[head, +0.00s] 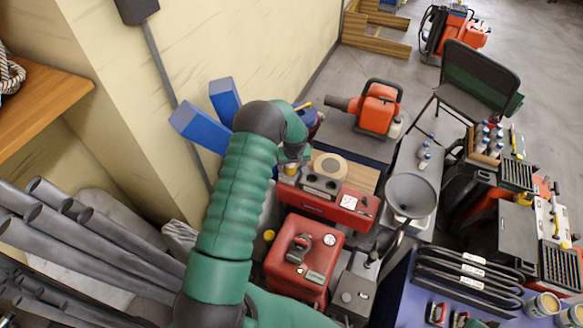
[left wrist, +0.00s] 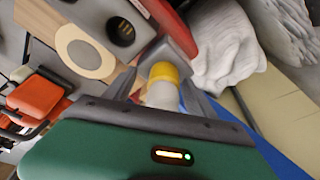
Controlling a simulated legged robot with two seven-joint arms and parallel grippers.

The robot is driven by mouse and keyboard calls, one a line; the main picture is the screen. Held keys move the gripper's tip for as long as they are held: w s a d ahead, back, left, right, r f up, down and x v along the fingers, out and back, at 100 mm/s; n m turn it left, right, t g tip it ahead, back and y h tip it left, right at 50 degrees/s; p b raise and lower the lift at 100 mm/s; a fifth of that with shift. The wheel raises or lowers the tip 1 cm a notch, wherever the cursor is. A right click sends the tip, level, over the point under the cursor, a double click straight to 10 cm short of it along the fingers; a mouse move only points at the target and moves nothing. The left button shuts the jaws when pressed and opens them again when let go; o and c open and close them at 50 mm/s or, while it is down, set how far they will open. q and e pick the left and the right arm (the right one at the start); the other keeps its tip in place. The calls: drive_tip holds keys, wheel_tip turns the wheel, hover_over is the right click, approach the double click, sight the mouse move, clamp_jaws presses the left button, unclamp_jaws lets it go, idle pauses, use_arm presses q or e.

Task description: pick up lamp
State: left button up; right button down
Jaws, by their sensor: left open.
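A small white cylinder with a yellow top, which looks like the lamp, stands between my left gripper's fingers in the left wrist view (left wrist: 162,85). Its yellow part shows in the head view (head: 291,169), just below my gripper; the rest is hidden there. My left gripper (head: 293,155) is open, reaching down over it. In the left wrist view the gripper's two dark fingers (left wrist: 160,76) lie on either side of the cylinder. I cannot tell whether they touch it. My right gripper is not in view.
A red case with a grey top (head: 325,205) and a wooden board with a pale disc (head: 330,167) are close by. Blue blocks (head: 205,130) lean by the wall. An orange machine (head: 378,108) stands behind. Grey pipes (head: 100,250) fill the lower left. Open floor lies at the upper right.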

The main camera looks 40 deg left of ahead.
use_arm(q)
drive_tip(key=shift+s+a+f, duration=0.1)
drive_tip(key=shift+a+f, duration=0.05)
drive_tip(key=shift+a, duration=0.35)
drive_tip(key=c, duration=0.8)
drive_tip(key=shift+d, duration=0.15)
drive_tip(key=c, duration=0.5)
drive_tip(key=shift+d, duration=0.1)
clamp_jaws()
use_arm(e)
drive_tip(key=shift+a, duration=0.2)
use_arm(q)
drive_tip(key=shift+r, duration=0.2)
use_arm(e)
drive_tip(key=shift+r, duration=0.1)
